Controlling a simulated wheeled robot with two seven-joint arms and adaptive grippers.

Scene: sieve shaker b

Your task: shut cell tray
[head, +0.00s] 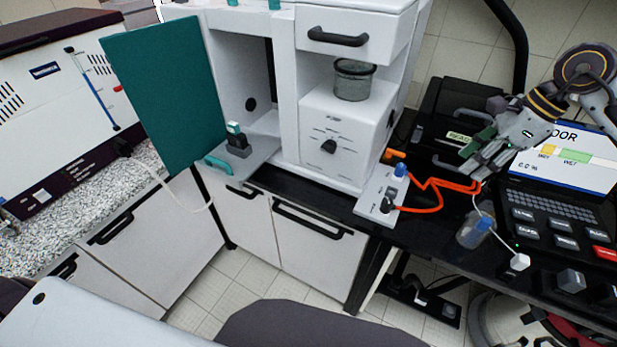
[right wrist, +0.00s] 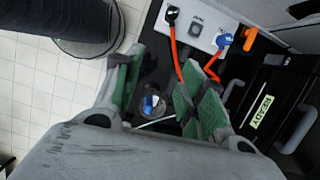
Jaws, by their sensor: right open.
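A grey tray (head: 254,148) with a teal handle (head: 218,163) sticks out of the open compartment of the white cabinet (head: 240,70). A small dark block with a teal top (head: 238,139) stands on it. I take this to be the cell tray. The teal door (head: 165,95) beside it stands wide open. My right gripper (head: 472,168) is open and empty, well to the right of the tray, beside the black box with a READY label (head: 460,138). Its green-padded fingers are apart in the right wrist view (right wrist: 162,88). My left gripper is not in view.
A small socket panel (head: 381,196) with orange cables (head: 430,186) sits at the bench edge. A blue-capped bottle (head: 473,233) stands below my right gripper. A black keypad unit (head: 555,215) lies to the right. Open floor (head: 270,285) shows before the cabinet.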

